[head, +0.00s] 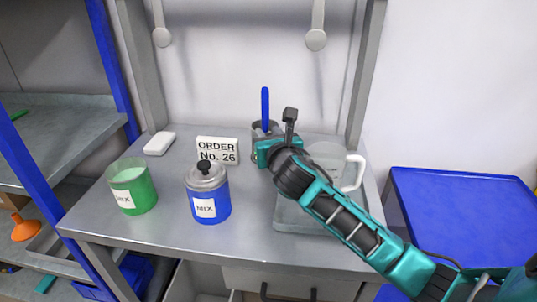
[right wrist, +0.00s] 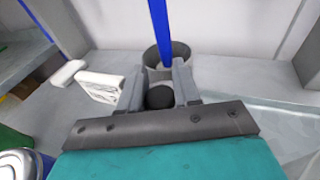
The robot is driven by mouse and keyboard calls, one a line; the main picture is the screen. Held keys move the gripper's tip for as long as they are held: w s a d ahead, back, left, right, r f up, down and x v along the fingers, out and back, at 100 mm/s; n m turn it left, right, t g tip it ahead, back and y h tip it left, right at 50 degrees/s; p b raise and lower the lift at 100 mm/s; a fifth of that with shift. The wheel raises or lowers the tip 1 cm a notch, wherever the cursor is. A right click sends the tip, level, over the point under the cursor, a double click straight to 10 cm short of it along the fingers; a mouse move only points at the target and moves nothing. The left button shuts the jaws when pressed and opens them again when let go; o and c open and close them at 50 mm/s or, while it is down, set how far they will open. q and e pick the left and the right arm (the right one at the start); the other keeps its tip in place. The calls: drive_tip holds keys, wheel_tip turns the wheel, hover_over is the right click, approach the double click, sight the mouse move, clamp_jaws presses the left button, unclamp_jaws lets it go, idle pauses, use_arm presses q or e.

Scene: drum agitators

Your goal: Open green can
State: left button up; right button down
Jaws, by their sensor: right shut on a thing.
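The green can (head: 133,187) with a MIX label stands upright at the left front of the grey table. Its top looks open, with no lid on it. Part of it shows at the left edge of the right wrist view (right wrist: 12,142). My right gripper (right wrist: 158,90) is at the back middle of the table, well to the right of the green can. It is shut on a round black knob (right wrist: 160,97). What is under the knob is mostly hidden by the gripper. My left gripper is not in view.
A blue can (head: 208,195) with a silver lid and black knob stands in the middle. A dark cup (head: 259,129) with a blue stick is just behind my gripper. An order sign (head: 217,151), white block (head: 159,143) and clear jug (head: 328,156) are also there.

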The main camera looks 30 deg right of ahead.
wheel_tip(320, 180, down, 4)
drive_tip(key=shift+f+b, duration=0.2)
drive_tip(key=shift+b, duration=0.45)
drive_tip(key=shift+f, duration=0.45)
drive_tip(key=shift+f, duration=0.1)
drive_tip(key=c, duration=0.8)
unclamp_jaws()
drive_tip(key=shift+f, duration=0.15)
